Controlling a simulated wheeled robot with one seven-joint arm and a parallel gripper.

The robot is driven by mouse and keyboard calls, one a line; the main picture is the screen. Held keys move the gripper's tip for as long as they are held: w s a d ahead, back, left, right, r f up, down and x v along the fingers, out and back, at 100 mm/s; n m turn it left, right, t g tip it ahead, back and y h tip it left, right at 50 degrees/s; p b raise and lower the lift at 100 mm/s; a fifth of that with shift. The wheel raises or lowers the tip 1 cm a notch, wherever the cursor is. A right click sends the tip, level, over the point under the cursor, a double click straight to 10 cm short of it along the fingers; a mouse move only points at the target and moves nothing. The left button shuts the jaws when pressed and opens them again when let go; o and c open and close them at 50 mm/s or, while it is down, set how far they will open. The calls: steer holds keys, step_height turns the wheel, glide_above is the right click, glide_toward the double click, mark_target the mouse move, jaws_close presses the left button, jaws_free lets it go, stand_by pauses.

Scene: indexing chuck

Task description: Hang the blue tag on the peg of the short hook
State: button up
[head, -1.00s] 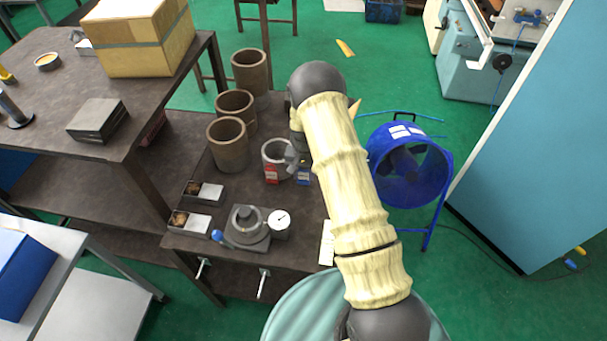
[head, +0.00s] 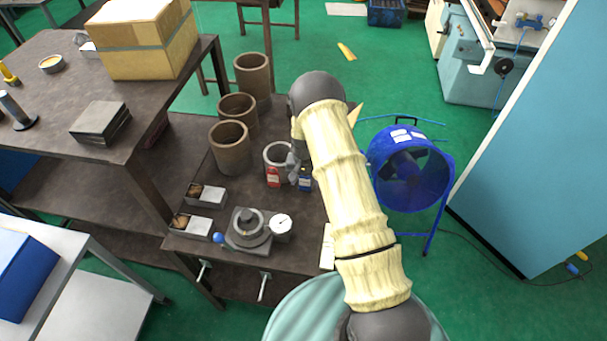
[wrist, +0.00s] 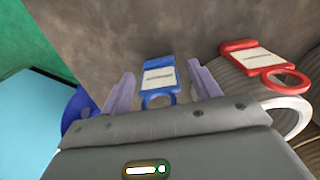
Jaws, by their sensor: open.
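The blue tag (head: 305,184), with a white label and a ring at one end, is beside the grey cup (head: 270,150) on the low dark table. In the wrist view the blue tag (wrist: 159,76) shows between the two spread fingers of my gripper (wrist: 163,85), with gaps on both sides. In the head view my gripper (head: 294,168) is partly hidden by my arm. The red tag (head: 273,177) is to the left. Two pale metal fittings hang at the table's front edge, a shorter one (head: 203,271) and a longer one (head: 263,287); I cannot tell whether they are hooks.
The red tag (wrist: 262,64) is close to the right finger in the wrist view. An indexing chuck (head: 247,230) with a dial gauge (head: 281,225) stands at the table front. Brown cylinders (head: 230,150) stand behind. A blue fan (head: 408,172) stands on the floor at right.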

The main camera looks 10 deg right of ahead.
steer(key=shift+w+d+r, duration=0.1)
steer(key=shift+w+r, duration=0.05)
step_height(320, 180, up, 17)
steer(key=a+b, duration=0.1)
steer(key=b, duration=0.4)
steer(key=shift+s, duration=0.35)
steer(key=s+r+n+t, duration=0.1)
steer(key=s+r+n, duration=0.1)
steer(key=s, duration=1)
steer(key=s+r+n+t, duration=0.1)
steer(key=s+r, duration=0.3)
steer(key=s, duration=0.8)
steer(key=shift+s+d+r+n+t, duration=0.35)
steer(key=shift+d+n, duration=0.1)
steer(key=shift+n, duration=0.35)
